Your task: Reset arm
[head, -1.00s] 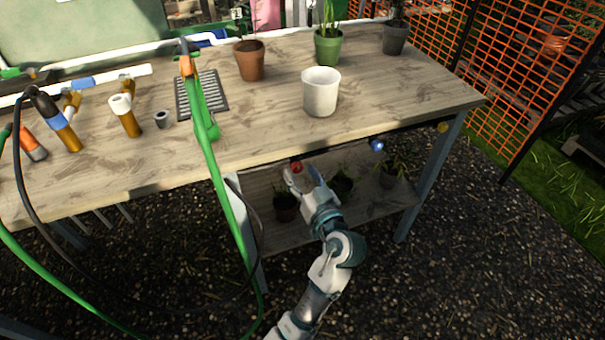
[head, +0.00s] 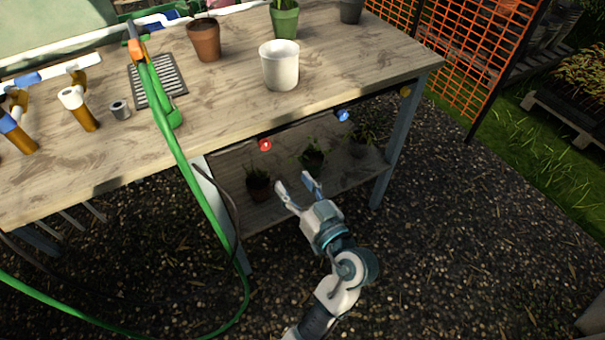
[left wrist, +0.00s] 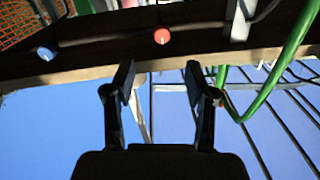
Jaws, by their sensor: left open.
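My left gripper (head: 296,190) is open and empty, in front of the table below its front edge. Its two fingers also show apart in the left wrist view (left wrist: 161,85), with nothing between them. Ahead of it in that view are the table's dark underside edge with a red knob (left wrist: 162,36) and a blue knob (left wrist: 46,53). In the head view the red knob (head: 265,145) is above and left of the fingertips, and the blue knob (head: 343,115) is above and right. My right gripper is not in view.
The wooden table (head: 235,110) holds a white pot (head: 279,66), a brown pot (head: 204,40) and a green pot (head: 285,20). A green hose (head: 190,175) hangs over its front edge. Potted plants stand on the lower shelf (head: 285,200). The gravel to the right is clear.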

